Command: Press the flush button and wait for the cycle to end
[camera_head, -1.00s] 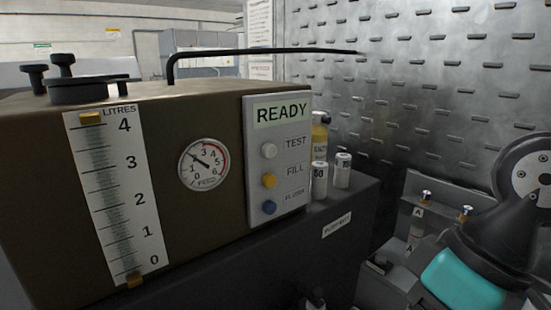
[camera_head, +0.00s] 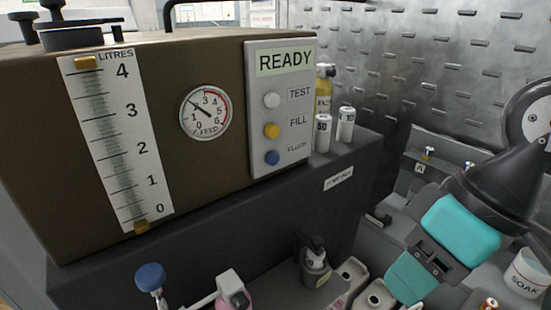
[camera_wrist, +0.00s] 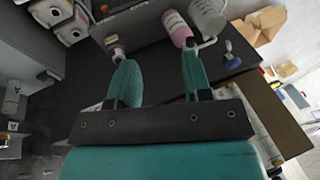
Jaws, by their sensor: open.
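The brown washer box (camera_head: 170,80) carries a light control panel (camera_head: 290,185) whose display (camera_head: 286,59) reads READY. Below it are a white TEST button (camera_head: 272,100), a yellow FILL button (camera_head: 272,131) and a blue FLUSH button (camera_head: 272,157). My teal gripper (camera_head: 405,283) is at the lower right in the head view, right of and below the panel and well apart from it. In the wrist view my two teal fingers (camera_wrist: 158,75) are spread with nothing held between them. The buttons cannot be made out in the wrist view.
A litre scale (camera_head: 112,140) and a FEED gauge (camera_head: 206,113) are on the box. Small white containers (camera_head: 322,133) stand right of the panel. A blue knob (camera_head: 150,277), a pink bottle (camera_head: 238,300) and a dark-topped bottle (camera_head: 313,268) stand below. A SOAK cup (camera_head: 526,272) is at right.

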